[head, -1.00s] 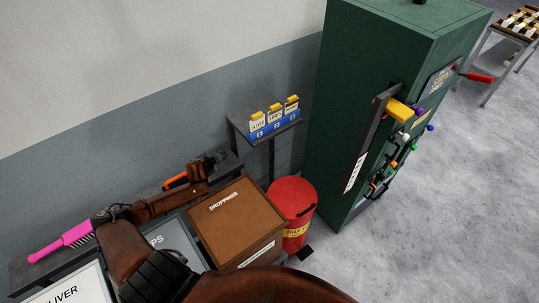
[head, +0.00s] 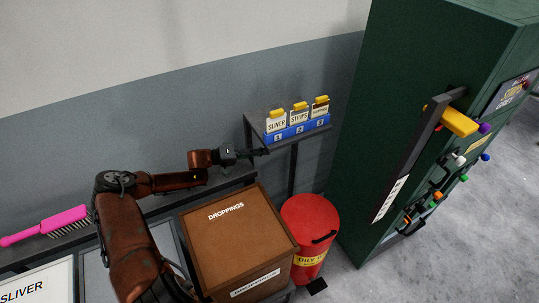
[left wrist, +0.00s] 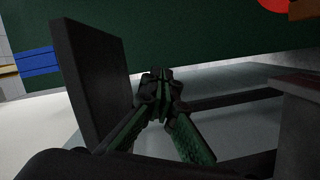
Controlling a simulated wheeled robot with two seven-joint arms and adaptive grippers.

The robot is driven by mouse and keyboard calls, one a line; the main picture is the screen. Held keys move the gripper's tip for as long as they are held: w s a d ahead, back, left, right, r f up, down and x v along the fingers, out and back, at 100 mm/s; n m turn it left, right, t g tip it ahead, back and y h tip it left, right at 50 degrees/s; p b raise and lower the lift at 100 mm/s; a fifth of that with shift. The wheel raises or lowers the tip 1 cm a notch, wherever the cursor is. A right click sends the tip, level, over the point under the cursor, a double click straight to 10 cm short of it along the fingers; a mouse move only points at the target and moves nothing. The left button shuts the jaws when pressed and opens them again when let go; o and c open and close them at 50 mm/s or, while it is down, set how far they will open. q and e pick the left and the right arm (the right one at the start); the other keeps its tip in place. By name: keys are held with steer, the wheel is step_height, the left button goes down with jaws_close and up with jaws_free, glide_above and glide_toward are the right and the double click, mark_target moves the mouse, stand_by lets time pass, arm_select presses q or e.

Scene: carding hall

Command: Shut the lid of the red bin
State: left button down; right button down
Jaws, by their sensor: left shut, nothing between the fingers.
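The red bin (head: 314,272) stands on the floor between the brown droppings box and the green cabinet. Its round red lid (head: 305,216) looks down over the top, with a black handle near the front edge. I cannot tell whether it is fully seated. My left gripper (head: 262,152) is shut and empty, above and left of the bin, by the small shelf and not touching the bin. In the left wrist view its fingers (left wrist: 157,80) are together. A red rounded patch at that view's top right may be the bin; I cannot tell. My right gripper is out of view.
The brown droppings box (head: 232,243) stands left of the bin. A small shelf (head: 254,128) with a blue card holder (head: 298,132) is behind. The green cabinet (head: 395,110) with a long black handle stands right. A pink brush (head: 50,224) lies left. Open floor is right.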

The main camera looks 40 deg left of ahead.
arm_select(q)
steer(key=w+d+f, duration=0.2)
steer(key=w+d, duration=0.3)
steer(key=d, duration=0.3)
steer(key=shift+w+d+f+b, duration=0.2)
steer(key=shift+w+d+b, duration=0.05)
steer(key=shift+b, duration=0.1)
